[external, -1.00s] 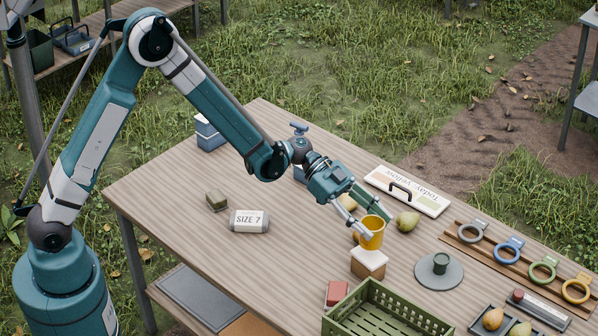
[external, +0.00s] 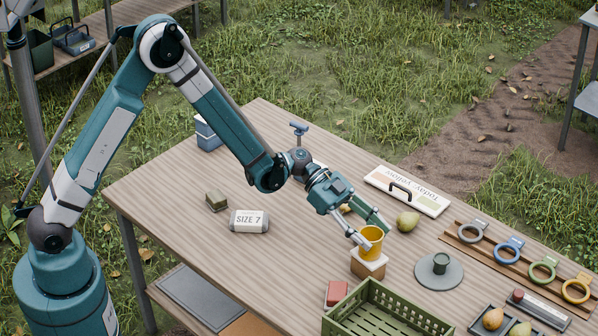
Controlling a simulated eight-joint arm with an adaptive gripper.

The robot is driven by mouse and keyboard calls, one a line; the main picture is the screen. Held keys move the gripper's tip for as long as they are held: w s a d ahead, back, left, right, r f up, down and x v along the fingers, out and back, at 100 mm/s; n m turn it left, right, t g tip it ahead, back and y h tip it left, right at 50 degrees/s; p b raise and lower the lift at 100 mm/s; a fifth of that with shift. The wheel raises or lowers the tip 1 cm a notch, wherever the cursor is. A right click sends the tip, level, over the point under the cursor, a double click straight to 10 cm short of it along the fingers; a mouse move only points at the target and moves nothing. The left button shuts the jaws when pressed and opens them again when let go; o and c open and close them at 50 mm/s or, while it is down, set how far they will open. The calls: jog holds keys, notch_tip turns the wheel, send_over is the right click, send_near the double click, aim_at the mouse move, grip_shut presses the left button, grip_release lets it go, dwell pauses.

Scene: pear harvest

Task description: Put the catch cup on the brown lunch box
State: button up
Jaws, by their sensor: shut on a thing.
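The yellow catch cup (external: 372,242) is upright between the fingers of my gripper (external: 374,235), which is shut on it. The brown lunch box (external: 368,270), with a pale top, stands on the table directly below the cup. The cup's base overlaps the box's top in the picture; I cannot tell for sure whether it touches. The gripper fingers slant down from the upper left and hide part of the cup's side.
A green crate (external: 388,313) and a red block (external: 336,292) stand in front. A grey disc (external: 455,274) carries a small dark cup. The table's left part is mostly clear.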

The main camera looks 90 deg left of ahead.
jog(key=shift+f, duration=0.15)
jog(key=o, duration=0.8)
jog(key=shift+r, duration=0.2)
jog(key=v, duration=1.2)
jog(key=shift+p, duration=0.4)
jog(key=shift+d, duration=0.1)
